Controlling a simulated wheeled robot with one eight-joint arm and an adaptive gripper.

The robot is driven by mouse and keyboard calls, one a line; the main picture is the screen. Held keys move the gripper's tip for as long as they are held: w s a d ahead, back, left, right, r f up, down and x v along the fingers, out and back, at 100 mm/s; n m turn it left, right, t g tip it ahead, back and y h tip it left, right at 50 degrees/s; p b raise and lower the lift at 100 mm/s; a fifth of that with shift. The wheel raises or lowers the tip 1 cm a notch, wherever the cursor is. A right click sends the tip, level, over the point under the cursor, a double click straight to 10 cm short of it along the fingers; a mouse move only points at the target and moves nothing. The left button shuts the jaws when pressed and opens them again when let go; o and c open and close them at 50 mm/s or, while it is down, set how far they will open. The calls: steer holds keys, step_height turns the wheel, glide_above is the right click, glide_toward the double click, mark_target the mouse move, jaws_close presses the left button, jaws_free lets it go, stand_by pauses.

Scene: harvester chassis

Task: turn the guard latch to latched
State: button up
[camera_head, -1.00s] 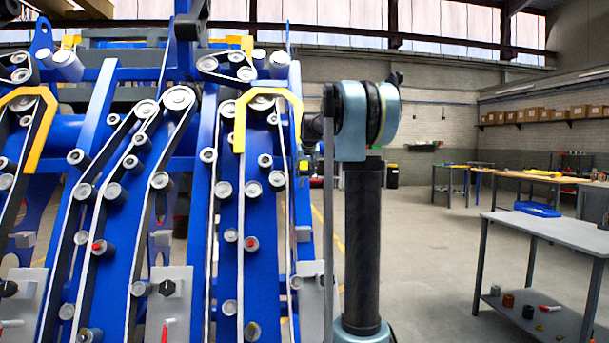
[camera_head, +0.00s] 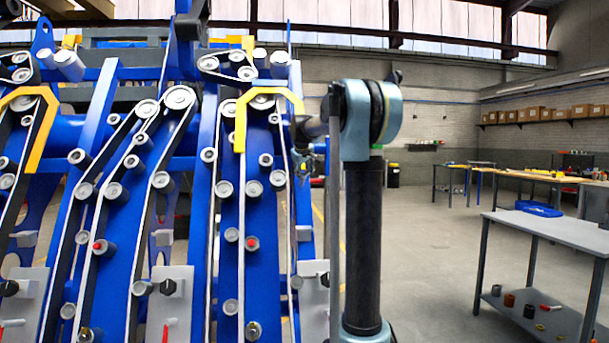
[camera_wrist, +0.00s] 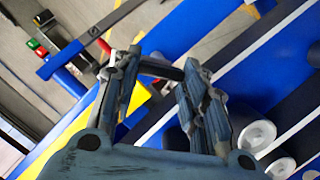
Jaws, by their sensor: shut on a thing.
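In the wrist view my gripper (camera_wrist: 157,72) has its two fingers spread apart, with a short dark bar (camera_wrist: 162,70) between the fingertips. The bar appears to be the handle of the guard latch; the fingers hide its ends and mount. Yellow guard metal (camera_wrist: 141,97) shows behind the fingers. In the head view the yellow guard (camera_head: 240,125) arches over the right belt run. My gripper (camera_head: 303,162) is small there, at the right side of the blue chassis, partly hidden. The latch cannot be made out in the head view, and its angle is unclear.
The blue chassis (camera_head: 260,215) with belts and several rollers fills the left. White rollers (camera_wrist: 257,135) lie close to my right finger in the wrist view. A grey table (camera_head: 560,236) stands at right. The floor (camera_head: 430,250) between is clear.

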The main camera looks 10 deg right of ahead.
steer(key=n, duration=0.2)
steer(key=n+t+h, duration=0.1)
steer(key=n, duration=0.2)
steer(key=shift+s+a+f, duration=0.15)
steer(key=shift+f, duration=0.05)
steer(key=n, duration=0.2)
steer(key=n+t, duration=0.1)
steer(key=n, duration=0.1)
steer(key=shift+s+f+n+h, duration=0.1)
steer(key=shift+f+n+h, duration=0.1)
steer(key=shift+n+h, duration=0.15)
steer(key=shift+n, duration=0.25)
steer(key=o, duration=1.1)
steer(key=shift+c, duration=0.2)
steer(key=v, duration=1.2)
steer(key=shift+f, duration=0.15)
steer(key=shift+f, duration=0.1)
